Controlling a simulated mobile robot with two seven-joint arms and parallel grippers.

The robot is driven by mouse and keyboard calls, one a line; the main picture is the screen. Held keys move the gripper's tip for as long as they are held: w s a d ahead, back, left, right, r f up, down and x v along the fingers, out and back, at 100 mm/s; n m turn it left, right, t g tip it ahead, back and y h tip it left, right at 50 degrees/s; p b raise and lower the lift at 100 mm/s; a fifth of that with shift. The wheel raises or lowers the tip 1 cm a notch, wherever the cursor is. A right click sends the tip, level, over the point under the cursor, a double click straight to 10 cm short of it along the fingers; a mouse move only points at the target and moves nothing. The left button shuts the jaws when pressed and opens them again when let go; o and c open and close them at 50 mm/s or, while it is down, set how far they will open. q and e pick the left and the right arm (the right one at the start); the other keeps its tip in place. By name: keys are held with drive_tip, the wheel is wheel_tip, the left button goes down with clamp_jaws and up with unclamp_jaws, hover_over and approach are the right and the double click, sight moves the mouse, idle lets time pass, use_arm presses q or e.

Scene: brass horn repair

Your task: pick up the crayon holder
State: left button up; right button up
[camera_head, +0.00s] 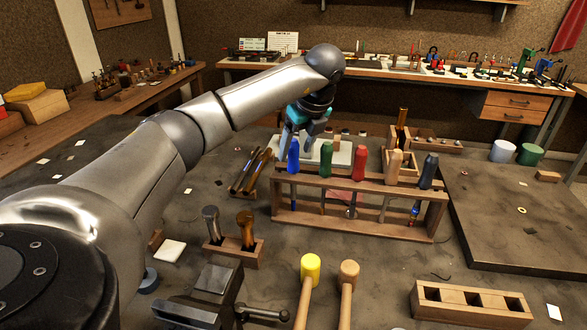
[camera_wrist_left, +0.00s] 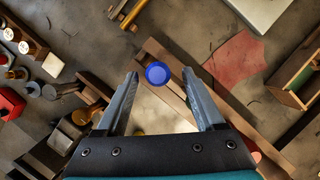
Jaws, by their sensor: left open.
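A wooden rack (camera_head: 345,187) on the workbench holds a row of upright tools with coloured handles. The tool at its left end has a blue handle (camera_head: 293,157). My left gripper (camera_head: 296,137) is open and empty, pointing down just above and behind this blue handle. In the left wrist view the round top of the blue handle (camera_wrist_left: 157,73) shows between the two open fingertips (camera_wrist_left: 160,74). I cannot tell by looks alone which thing is the crayon holder; the blue-handled tool is the one nearest my fingers. My right gripper is out of view.
Close neighbours in the rack are green (camera_head: 326,160) and red (camera_head: 360,161) handles. Dark rods lie in a tray (camera_head: 247,180) to the left. Two mallets (camera_head: 311,268) and an empty slotted block (camera_head: 472,302) lie in front. A dark board (camera_head: 520,215) lies at right.

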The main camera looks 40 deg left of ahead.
sight(294, 161)
use_arm(q)
drive_tip(key=x, duration=0.4)
drive_tip(key=shift+s+f, duration=0.15)
drive_tip(key=shift+c, duration=0.3)
drive_tip(key=shift+d, duration=0.1)
clamp_jaws()
